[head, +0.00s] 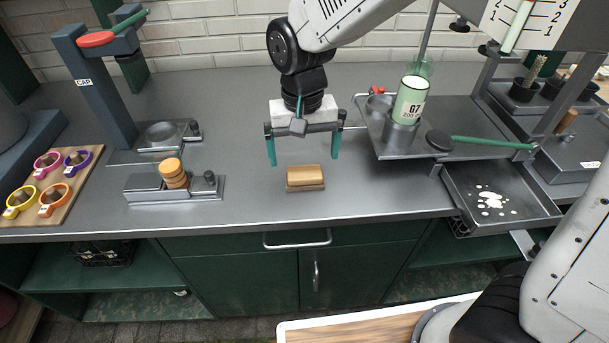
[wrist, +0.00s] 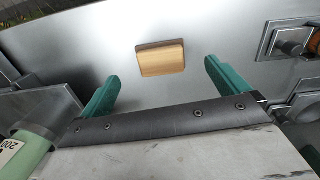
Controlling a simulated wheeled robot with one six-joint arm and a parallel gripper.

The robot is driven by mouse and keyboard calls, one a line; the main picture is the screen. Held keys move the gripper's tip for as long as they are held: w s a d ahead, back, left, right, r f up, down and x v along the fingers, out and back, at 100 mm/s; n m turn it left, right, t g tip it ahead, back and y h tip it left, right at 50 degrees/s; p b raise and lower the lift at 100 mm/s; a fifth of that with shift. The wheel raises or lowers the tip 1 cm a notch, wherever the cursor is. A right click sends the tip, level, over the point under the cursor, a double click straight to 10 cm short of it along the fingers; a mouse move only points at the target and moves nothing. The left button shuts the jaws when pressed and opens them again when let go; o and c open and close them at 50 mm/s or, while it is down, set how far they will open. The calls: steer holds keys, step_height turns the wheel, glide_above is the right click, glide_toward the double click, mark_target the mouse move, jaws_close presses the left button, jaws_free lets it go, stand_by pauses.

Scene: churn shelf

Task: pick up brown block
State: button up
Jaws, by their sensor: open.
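The brown block (head: 305,177) is a small light-brown wooden piece lying on the grey counter near its front edge. It also shows in the wrist view (wrist: 161,58), beyond the fingertips and between their lines. My gripper (head: 304,151) is open and empty, with its two green fingers pointing down. It hangs above and a little behind the block, not touching it. In the wrist view the green fingers (wrist: 159,79) are spread wider than the block.
To the left, a metal fixture (head: 207,188) holds a stack of round brown pieces (head: 173,173). To the right stands a raised metal platform (head: 449,128) with a green bottle (head: 411,98), above a tray (head: 500,195) with white spills. The counter around the block is clear.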

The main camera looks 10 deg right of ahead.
mark_target(305, 175)
steer(key=shift+w+r+m, duration=0.15)
steer(key=shift+w+m, duration=0.1)
steer(key=shift+m, duration=0.05)
steer(key=shift+f, duration=0.35)
steer(key=f, duration=0.7)
steer(key=shift+s+d, duration=0.1)
steer(key=shift+s, duration=0.15)
steer(key=c, duration=1.1)
steer(key=shift+r, duration=0.15)
